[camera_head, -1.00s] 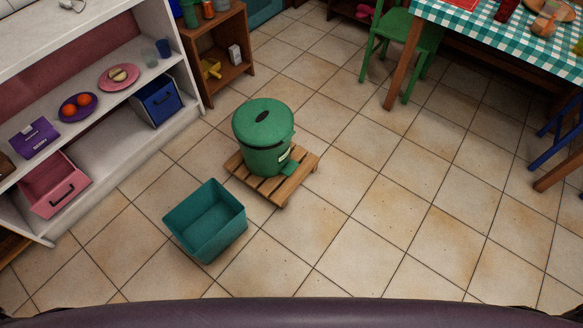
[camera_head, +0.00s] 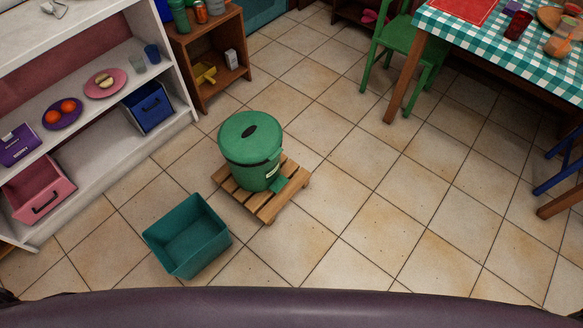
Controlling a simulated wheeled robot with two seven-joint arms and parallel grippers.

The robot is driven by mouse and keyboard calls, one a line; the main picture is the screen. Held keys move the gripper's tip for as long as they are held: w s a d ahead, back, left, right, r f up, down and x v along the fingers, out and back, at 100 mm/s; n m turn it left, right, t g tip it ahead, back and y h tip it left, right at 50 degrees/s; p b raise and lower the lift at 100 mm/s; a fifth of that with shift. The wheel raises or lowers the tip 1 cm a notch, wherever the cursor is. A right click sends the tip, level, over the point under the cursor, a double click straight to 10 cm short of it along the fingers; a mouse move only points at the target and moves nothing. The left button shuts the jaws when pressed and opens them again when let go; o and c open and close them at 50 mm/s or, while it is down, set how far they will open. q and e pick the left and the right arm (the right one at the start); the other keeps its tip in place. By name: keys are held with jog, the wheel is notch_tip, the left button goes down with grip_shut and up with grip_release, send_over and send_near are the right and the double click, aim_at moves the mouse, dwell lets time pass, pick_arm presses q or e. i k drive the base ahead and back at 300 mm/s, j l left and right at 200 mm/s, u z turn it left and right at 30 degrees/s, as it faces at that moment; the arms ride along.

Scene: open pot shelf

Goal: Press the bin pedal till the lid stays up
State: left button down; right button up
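A green round pedal bin (camera_head: 251,158) stands upright on a slatted wooden pallet (camera_head: 272,208) on the tiled floor. Its green lid (camera_head: 250,136) is down, with a dark oval spot on top. The green pedal (camera_head: 280,184) sticks out low at the front right of the bin, above the pallet slats. Nothing touches the pedal. Neither of my grippers shows in the head view.
An open teal box (camera_head: 187,238) stands on the floor left of the pallet. A white shelf (camera_head: 110,165) and a brown cabinet (camera_head: 213,85) are at the left. A checkered table (camera_head: 480,40) and green chair (camera_head: 400,50) stand at the upper right. The floor right of the pallet is clear.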

aim_at(279, 182)
jog(key=i+l, duration=1.05)
jog(key=l, duration=0.15)
jog(key=u, duration=0.05)
